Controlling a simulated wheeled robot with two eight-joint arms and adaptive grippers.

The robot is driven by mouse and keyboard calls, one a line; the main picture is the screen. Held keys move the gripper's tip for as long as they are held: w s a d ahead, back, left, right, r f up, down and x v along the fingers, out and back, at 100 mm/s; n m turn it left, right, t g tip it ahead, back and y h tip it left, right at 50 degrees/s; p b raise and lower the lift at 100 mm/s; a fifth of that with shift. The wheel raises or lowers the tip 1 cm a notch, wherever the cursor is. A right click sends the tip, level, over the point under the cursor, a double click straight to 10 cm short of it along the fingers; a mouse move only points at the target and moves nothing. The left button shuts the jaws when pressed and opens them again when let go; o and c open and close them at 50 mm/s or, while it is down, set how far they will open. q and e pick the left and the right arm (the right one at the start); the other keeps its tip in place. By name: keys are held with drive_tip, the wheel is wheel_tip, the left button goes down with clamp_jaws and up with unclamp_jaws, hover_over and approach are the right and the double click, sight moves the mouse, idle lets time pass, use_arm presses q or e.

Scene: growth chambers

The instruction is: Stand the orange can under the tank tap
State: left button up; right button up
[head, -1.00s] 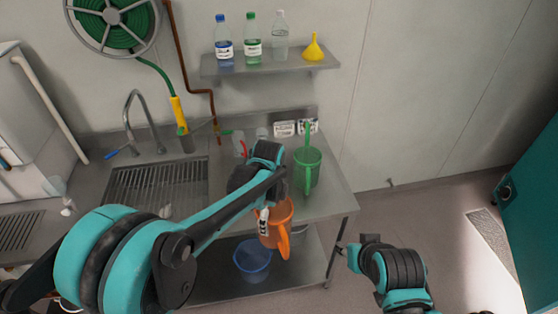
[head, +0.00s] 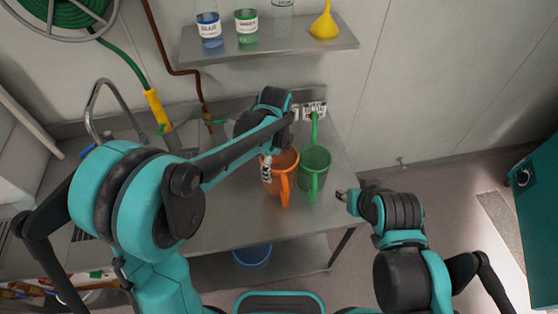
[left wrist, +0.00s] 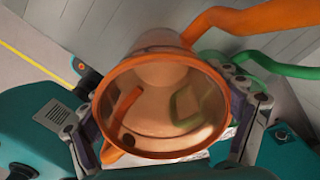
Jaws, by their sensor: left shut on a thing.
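The orange can (head: 280,176) is in my left gripper (head: 268,168), upright or nearly so, over the steel counter and to the left of the green can (head: 315,166). I cannot tell whether its base touches the counter. In the left wrist view the orange can (left wrist: 160,105) shows its open mouth, with the two fingers on opposite sides. A small tap with a green handle (head: 214,122) is on the brown pipe at the wall; I cannot tell whether it is the tank tap. My right gripper (head: 347,197) is off the counter's right end, apart from the cans.
A shelf (head: 270,45) with bottles and a yellow funnel (head: 324,24) is on the wall above the steel counter (head: 235,215). A curved sink faucet (head: 97,105) stands at left. A blue bucket (head: 252,255) is below the counter. Floor is free at right.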

use_arm(q)
wheel_tip(320, 180, down, 8)
drive_tip(key=shift+f+b, duration=0.25)
drive_tip(key=shift+b, duration=0.55)
drive_tip(key=shift+f, duration=0.2)
drive_tip(key=shift+f, duration=0.2)
drive_tip(key=o, duration=1)
drive_tip(key=shift+o, duration=0.2)
drive_tip(key=shift+r, duration=0.1)
